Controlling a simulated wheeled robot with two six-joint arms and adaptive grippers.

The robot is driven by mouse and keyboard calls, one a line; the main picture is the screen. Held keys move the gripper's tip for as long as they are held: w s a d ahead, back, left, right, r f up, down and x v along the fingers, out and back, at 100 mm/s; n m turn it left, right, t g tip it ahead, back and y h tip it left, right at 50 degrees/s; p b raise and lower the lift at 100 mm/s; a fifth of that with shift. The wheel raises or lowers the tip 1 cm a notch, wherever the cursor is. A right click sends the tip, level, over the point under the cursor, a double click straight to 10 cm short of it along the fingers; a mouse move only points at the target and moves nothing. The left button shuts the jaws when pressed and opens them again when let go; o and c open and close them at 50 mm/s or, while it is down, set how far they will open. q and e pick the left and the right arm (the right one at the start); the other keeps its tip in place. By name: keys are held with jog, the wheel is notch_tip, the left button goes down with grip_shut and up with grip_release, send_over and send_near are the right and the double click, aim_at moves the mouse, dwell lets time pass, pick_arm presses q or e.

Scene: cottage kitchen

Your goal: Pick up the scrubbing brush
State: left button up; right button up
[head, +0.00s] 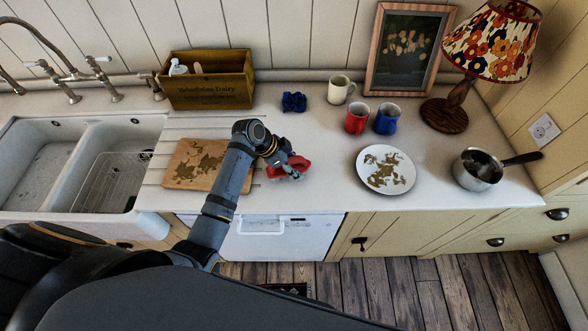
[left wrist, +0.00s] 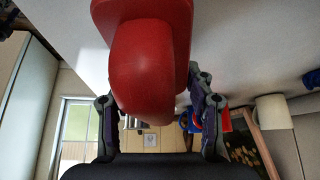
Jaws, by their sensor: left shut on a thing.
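The scrubbing brush (head: 291,171) is red and is at the front part of the worktop, right of the cutting board. My left gripper (head: 284,163) reaches it from the left and is shut on it. In the left wrist view the brush (left wrist: 147,72) fills the top middle, its rounded red body between the two fingers of the gripper (left wrist: 155,103). The gripper and arm hide part of the brush in the head view. I cannot tell whether it touches the worktop. My right gripper is not in view.
A cutting board (head: 188,171) lies left of the arm, beside the sink (head: 142,187). A white plate (head: 408,181) and a saucepan (head: 478,178) stand to the right. Behind are a blue object (head: 293,102), several mugs (head: 355,120) and a wooden box (head: 207,88). The worktop before the plate is clear.

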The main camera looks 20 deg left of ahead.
aim_at(285, 173)
pick_arm(q)
jog(key=s+r, duration=0.1)
jog(key=r, duration=0.1)
jog(key=s+a+r+b, duration=0.1)
jog(key=r, duration=0.1)
jog(key=s+a+r+b, duration=0.1)
jog(key=r, duration=0.1)
jog(key=shift+s+a+r, duration=0.1)
jog(key=shift+s+r, duration=0.05)
jog(key=shift+s, duration=0.25)
jog(key=s+a+r, duration=0.4)
jog(key=s+r, duration=0.1)
jog(key=s, duration=0.3)
jog(key=shift+s, duration=0.35)
jog(key=shift+w+b, duration=0.1)
jog(key=shift+b, duration=0.2)
